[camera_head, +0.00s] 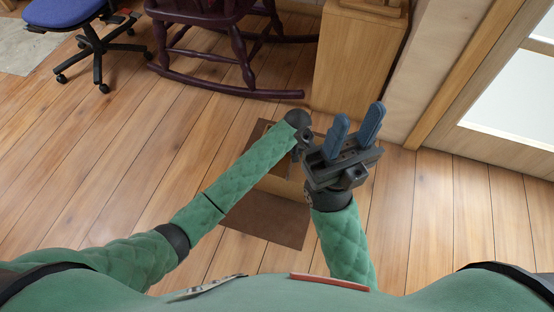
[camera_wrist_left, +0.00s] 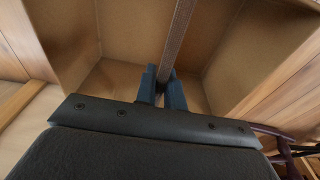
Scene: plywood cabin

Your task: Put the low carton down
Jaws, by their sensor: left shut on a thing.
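The low carton (camera_head: 283,187) is a light brown open box, mostly hidden behind my arms in the head view. In the left wrist view its inside (camera_wrist_left: 112,82) fills much of the picture. My left gripper (camera_wrist_left: 162,86) has its blue fingers shut on the carton's upright wall, seen edge-on. In the head view the left gripper's fingers are hidden behind the arm and the right gripper. My right gripper (camera_head: 354,128) is empty, with its blue fingers apart, just right of the carton. I cannot tell whether the carton touches what lies beneath it.
A flat dark brown mat (camera_head: 262,223) shows under and around the carton. A dark red rocking chair (camera_head: 205,75), a blue office chair (camera_head: 62,14) and a wooden cabinet (camera_head: 352,65) stand at the back. The plank floor is clear at left and right.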

